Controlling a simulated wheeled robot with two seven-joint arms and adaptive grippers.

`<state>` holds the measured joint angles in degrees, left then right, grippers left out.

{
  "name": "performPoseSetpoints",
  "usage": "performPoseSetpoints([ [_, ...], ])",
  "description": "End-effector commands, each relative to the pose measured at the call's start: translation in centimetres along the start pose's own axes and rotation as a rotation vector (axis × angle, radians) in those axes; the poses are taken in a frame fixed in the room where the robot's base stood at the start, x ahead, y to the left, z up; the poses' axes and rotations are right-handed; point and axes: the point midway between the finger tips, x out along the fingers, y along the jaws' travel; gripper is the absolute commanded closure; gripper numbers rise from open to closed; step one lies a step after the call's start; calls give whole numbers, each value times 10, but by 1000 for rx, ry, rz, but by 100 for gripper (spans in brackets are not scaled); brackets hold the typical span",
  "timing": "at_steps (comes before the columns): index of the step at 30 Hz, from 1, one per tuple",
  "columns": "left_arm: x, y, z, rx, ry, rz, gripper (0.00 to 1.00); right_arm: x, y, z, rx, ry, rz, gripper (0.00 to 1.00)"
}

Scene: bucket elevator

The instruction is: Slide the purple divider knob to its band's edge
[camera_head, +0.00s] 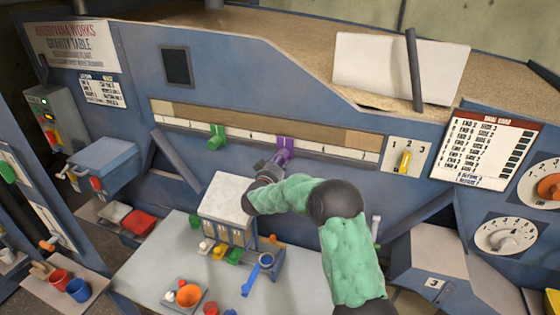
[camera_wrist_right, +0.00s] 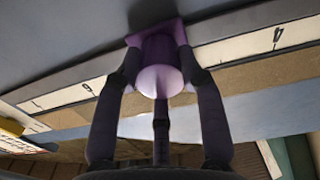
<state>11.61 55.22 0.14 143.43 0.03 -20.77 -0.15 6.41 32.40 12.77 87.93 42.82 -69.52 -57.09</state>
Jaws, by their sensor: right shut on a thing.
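The purple divider knob (camera_head: 284,145) sits on the long white scale strip (camera_head: 325,152) on the blue machine front, right of the green knob (camera_head: 216,137). My right gripper (camera_head: 277,161) reaches it from below and is shut on it. The gripper hides part of the knob's lower side. My left gripper is not in view.
A yellow switch (camera_head: 405,161) on a 1-2-3 plate is right of the scale. A printed card (camera_head: 486,149) and dials stand further right. Below are a small white-topped box (camera_head: 228,196) and a grey table (camera_head: 165,262) with coloured cups.

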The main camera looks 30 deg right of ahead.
Motion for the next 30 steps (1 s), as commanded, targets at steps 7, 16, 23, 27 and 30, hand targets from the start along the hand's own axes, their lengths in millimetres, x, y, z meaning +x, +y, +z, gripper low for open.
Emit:
performPoseSetpoints([
  [7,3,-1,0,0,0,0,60,0,16,7,-4,-6,1,100],
  [16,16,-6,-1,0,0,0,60,0,80,24,-4,-7,3,100],
  [23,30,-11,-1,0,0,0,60,-1,138,38,-3,-8,4,100],
  [27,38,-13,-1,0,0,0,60,-1,167,45,-4,-9,3,100],
  [30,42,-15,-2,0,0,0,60,-1,183,49,-3,-9,2,100],
])
